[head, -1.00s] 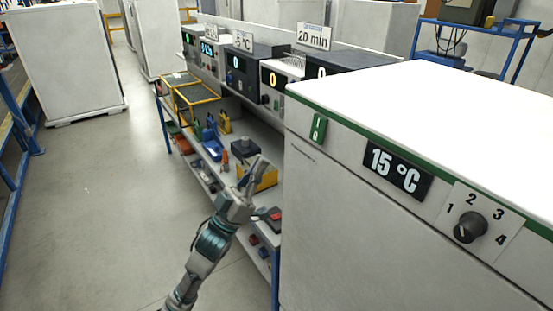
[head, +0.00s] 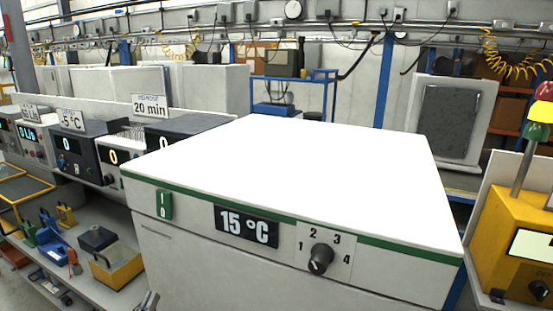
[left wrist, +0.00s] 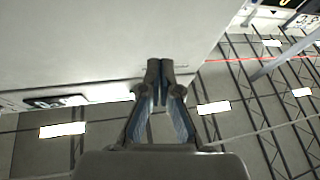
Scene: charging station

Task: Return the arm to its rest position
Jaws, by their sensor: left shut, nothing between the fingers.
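My left gripper (head: 148,302) shows only as a small tip at the bottom edge of the head view, in front of the white appliance's left side. In the left wrist view my left gripper (left wrist: 161,68) is shut and empty, its two fingertips together. The pale face of the appliance (left wrist: 100,45) fills the upper left of that view. In the head view the white appliance (head: 290,160) has a green switch (head: 165,205), a 15 °C display (head: 246,225) and a knob (head: 320,258) set between 1 and 2. My right gripper is not in view.
A shelf bench on the left carries instruments (head: 85,150), with a yellow bin (head: 118,270) and a blue bin (head: 62,250) below. A yellow device (head: 515,240) with a signal lamp (head: 540,110) stands at the right. A blue cart (head: 325,95) stands behind.

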